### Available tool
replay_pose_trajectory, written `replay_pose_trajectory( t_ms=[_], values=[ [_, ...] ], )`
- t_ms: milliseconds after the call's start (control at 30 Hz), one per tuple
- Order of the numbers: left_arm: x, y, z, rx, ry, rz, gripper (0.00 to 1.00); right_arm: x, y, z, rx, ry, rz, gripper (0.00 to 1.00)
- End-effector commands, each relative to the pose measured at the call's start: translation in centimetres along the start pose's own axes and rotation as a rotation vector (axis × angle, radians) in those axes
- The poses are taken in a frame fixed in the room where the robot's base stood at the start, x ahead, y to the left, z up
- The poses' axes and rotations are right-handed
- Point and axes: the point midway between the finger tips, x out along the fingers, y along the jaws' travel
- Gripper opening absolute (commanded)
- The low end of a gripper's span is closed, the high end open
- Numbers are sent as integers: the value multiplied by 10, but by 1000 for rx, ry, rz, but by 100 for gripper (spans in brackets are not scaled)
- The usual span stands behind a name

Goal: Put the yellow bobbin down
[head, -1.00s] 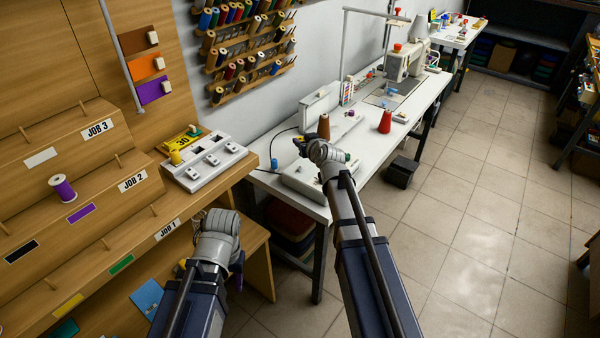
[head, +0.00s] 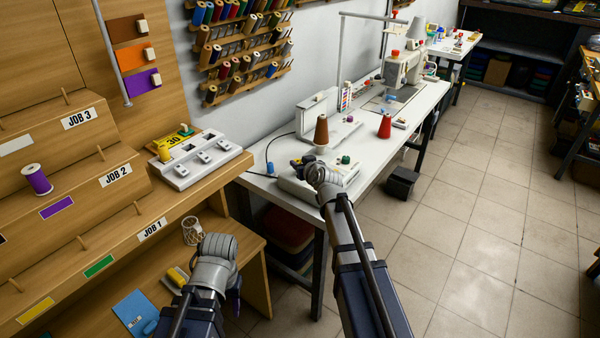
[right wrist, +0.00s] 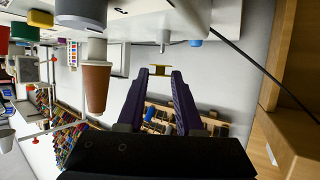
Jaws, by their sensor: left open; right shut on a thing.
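The yellow bobbin (right wrist: 160,70) is small and sits between the fingertips of my right gripper (right wrist: 160,76) in the right wrist view. The purple fingers are shut on it. In the head view, my right gripper (head: 300,162) is over the near end of the white sewing table (head: 262,183), by the brown thread cone (head: 321,130); I cannot make out the bobbin there. My left gripper (head: 215,250) is low in front of the wooden shelves; its wrist hides its fingers, and I see nothing held.
A white tray (head: 190,172) with a yellow spool (head: 163,152) stands on the wooden shelf at left. A red cone (head: 384,126) and a blue spool (head: 270,168) stand on the table. A grey peg (right wrist: 163,38) shows beyond the bobbin in the right wrist view.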

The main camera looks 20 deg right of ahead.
Motion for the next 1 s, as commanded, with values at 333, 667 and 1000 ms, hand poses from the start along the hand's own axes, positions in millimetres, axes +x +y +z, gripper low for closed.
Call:
replay_pose_trajectory(
  t_ms=[333, 667, 1000],
  values=[
    [11, 1, -1, 0, 0, 0, 50, 4, 0, 10, 0, 0, 0, 0],
    [21, 2, -1, 0, 0, 0, 50, 8, 0, 20, 0, 0, 0, 0],
    [23, 2, -1, 0, 0, 0, 50, 9, 0, 22, 0, 0, 0, 47]
  ],
)
